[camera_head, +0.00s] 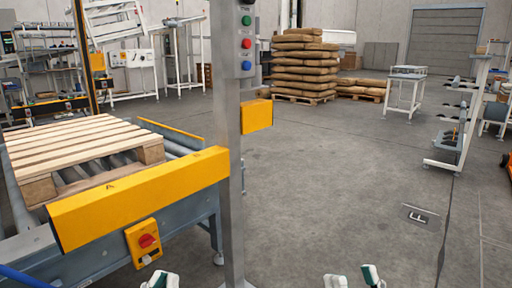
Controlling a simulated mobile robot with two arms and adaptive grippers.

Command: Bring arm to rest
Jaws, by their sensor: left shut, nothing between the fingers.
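My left gripper (160,279) shows only its white and dark green fingertips at the bottom edge, left of the grey post. The fingertips are close together with nothing held. My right gripper (354,278) shows its fingertips at the bottom edge, right of the post, above bare floor. Its fingertips stand apart with a gap between them, and it is empty. Both arms behind the fingertips are out of the frame.
A grey post (229,170) with buttons stands between the grippers. A roller conveyor with a yellow guard (140,198) and wooden pallet (85,145) is at left. Stacked sacks (303,65), a white table (405,90) and a rack (465,120) stand farther back. The central floor is clear.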

